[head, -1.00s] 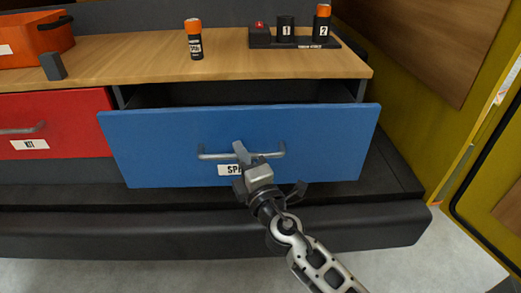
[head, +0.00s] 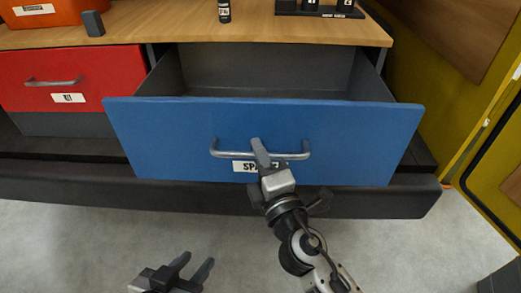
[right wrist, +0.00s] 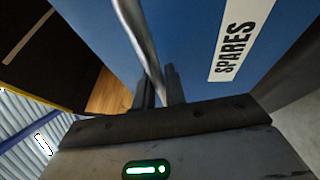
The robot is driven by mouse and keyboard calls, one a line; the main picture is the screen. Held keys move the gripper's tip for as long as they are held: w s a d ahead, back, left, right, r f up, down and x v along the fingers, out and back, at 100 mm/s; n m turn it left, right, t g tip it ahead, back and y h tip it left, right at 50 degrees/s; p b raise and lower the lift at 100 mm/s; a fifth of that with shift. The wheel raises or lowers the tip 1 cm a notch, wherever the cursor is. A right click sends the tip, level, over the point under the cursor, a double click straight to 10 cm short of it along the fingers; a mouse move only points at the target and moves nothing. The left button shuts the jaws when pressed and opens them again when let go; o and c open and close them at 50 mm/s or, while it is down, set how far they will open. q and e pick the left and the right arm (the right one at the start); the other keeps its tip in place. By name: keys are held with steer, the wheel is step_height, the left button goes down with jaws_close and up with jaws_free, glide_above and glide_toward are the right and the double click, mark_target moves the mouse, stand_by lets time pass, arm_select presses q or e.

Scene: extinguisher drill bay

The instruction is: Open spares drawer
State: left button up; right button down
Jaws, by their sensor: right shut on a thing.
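The blue spares drawer (head: 350,140) is pulled well out of the bench, and its grey inside (head: 260,72) shows empty as far as I can see. Its metal bar handle (head: 290,156) is in front, above a label partly hidden by my gripper. My right gripper (head: 260,150) is shut on the handle; the right wrist view shows the handle bar (right wrist: 140,40) running between the fingers (right wrist: 160,88), beside the SPARES label (right wrist: 236,45). My left gripper (head: 188,272) is at the lower left, fingers apart and empty, well below the drawer.
A red KIT drawer (head: 70,80) is shut at left. The wooden bench top (head: 180,30) holds an orange bin (head: 50,12), a small grey block (head: 93,23), a dark can (head: 224,10) and a black rack (head: 320,10). Yellow panels stand at right. Open floor lies in front.

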arm_select(q)
steer(key=shift+s+f, duration=0.1)
steer(key=shift+s, duration=0.2)
arm_select(e)
steer(key=shift+s+d, duration=0.1)
steer(key=shift+s, duration=0.05)
steer(key=c, duration=1.5)
jaws_free()
arm_select(q)
steer(key=shift+w, duration=0.2)
arm_select(e)
steer(key=shift+o, duration=0.2)
steer(key=shift+s+f, duration=0.1)
